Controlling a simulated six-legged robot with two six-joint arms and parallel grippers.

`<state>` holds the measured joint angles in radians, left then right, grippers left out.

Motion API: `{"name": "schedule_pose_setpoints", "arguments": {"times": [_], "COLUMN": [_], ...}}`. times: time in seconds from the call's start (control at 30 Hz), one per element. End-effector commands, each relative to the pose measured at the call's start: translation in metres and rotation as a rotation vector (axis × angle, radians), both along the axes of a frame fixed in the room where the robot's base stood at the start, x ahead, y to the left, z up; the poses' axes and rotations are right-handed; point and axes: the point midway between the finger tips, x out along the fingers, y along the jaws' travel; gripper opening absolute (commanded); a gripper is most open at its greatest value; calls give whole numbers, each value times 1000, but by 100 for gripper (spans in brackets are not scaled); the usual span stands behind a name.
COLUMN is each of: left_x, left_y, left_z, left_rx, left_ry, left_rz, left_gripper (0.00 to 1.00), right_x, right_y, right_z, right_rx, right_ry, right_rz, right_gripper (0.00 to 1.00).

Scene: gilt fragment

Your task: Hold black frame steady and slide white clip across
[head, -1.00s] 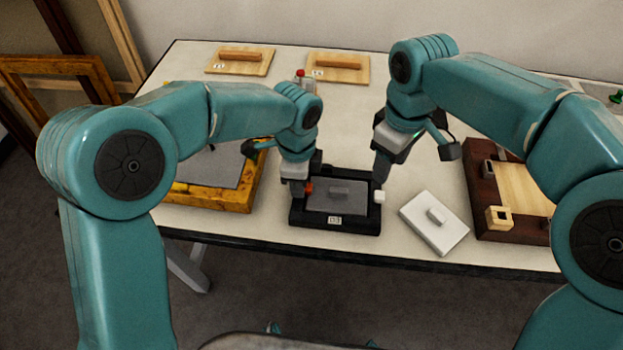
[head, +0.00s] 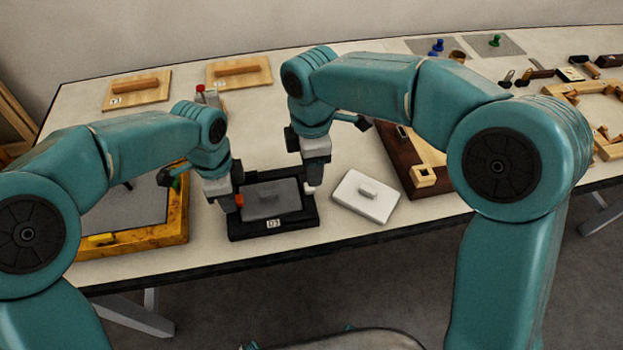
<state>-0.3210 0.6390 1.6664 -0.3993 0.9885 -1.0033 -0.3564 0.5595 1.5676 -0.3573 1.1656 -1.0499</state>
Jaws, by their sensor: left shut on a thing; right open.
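The small white clip (head: 309,191) is at the frame's right side. An orange piece (head: 239,200) is at its left side. My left gripper (head: 222,199) is shut on the black frame at its left side; its fingertips are partly hidden. My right gripper (head: 314,178) is open, right above the white clip. I cannot tell whether its fingers touch the clip.
A yellow gilt frame (head: 178,225) is close on the left, and a dark brown frame (head: 398,168) is at the right. Wooden floats (head: 137,90) lie behind. The table's front edge is close.

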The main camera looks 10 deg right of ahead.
Motion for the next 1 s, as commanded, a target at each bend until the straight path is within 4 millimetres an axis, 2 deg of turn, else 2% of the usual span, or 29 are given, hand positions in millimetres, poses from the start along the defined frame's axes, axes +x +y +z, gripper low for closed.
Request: {"name": "schedule_pose_setpoints", "arguments": {"times": [0.1, 0.3, 0.43, 0.67, 0.73, 0.83, 1.0], "left_x": [0, 0, 0, 0, 0, 0, 0], "left_y": [0, 0, 0, 0, 0, 0, 0], "left_z": [0, 0, 0, 0, 0, 0, 0], "left_rx": [0, 0, 0, 0, 0, 0, 0], "left_ry": [-1, -1, -1, -1, -1, -1, -1], "left_rz": [1, 1, 1, 1, 1, 0, 0], "left_gripper": [0, 0, 0, 0, 0, 0, 0], "right_x": [-1, 0, 0, 0, 0, 0, 0], "right_y": [-1, 0, 0, 0, 0, 0, 1], "right_z": [-26, -53, -60, -61, -61, -60, -60], "right_rx": [-2, -1, 0, 0, 0, 0, 0], "right_ry": [4, 2, 0, 0, 0, 0, 0], "right_rz": [-1, -1, -2, -2, -2, -2, -2], "right_gripper": [51, 51, 51, 51, 35, 2, 0]}}
